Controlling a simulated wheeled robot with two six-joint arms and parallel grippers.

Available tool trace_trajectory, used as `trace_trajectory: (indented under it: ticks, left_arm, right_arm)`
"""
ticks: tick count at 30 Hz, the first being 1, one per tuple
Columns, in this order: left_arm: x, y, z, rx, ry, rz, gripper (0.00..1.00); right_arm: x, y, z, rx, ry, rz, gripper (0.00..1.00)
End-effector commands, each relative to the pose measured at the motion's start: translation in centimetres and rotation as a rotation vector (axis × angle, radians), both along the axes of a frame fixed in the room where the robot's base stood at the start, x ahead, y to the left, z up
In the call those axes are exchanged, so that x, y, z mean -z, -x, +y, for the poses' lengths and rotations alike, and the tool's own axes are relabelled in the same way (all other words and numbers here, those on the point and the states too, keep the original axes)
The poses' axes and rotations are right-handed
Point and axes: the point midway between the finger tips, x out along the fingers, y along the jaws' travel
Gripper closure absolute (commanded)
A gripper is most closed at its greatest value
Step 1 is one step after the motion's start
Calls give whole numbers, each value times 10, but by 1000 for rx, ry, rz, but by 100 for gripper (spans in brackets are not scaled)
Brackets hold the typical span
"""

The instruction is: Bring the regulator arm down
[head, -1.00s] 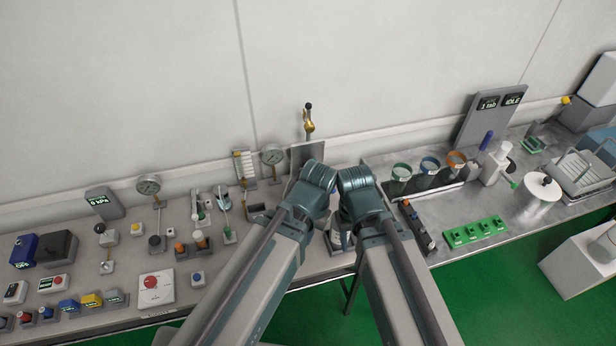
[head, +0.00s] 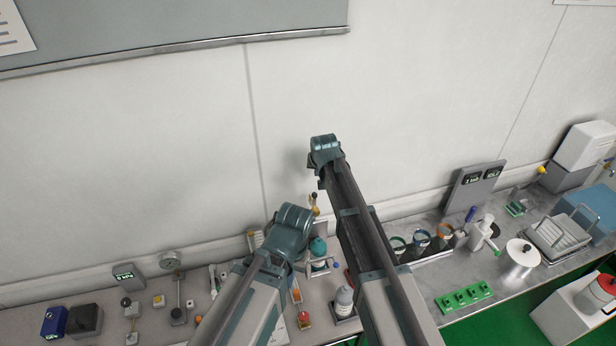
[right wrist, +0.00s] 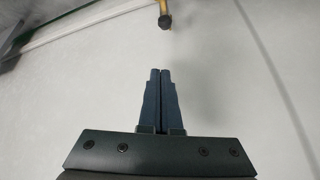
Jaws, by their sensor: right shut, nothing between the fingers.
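A brass piece with a black knob, which looks like the regulator arm (head: 314,202), stands near the wall between my two arms in the head view. Its lower part is partly hidden by my left arm. In the right wrist view, the black end and part of the brass arm (right wrist: 164,17) show at the top, beyond the fingertips and apart from them. My right gripper (right wrist: 160,73) is shut and empty, its two dark fingers together. In the head view, my right wrist is raised above the brass piece, near the wall. My left gripper's fingers are hidden behind its wrist.
A crowded bench runs along the wall. A white bottle (head: 344,301) and a teal-topped bottle (head: 318,247) stand between my arms. A grey display panel (head: 473,189) and a green block (head: 464,299) are to the right.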

Motion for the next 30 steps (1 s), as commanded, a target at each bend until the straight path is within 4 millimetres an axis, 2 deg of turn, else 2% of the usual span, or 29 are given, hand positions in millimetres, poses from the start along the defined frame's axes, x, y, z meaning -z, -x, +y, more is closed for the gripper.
trace_trajectory:
  ticks: [5, 14, 20, 30]
  left_arm:
    - [-3, 0, 0, -1, 0, 0, 100]
    - [9, 0, 0, 4, 0, 0, 100]
    - [31, 0, 0, 13, 0, 0, 100]
    - [78, -1, 0, 14, -1, -2, 100]
  right_arm:
    - [-4, -7, 0, 7, -7, -11, 100]
    - [8, -12, 0, 6, -5, -10, 100]
    - [29, -24, 2, 6, -5, -9, 100]
    - [77, -54, 4, 5, -4, -9, 100]
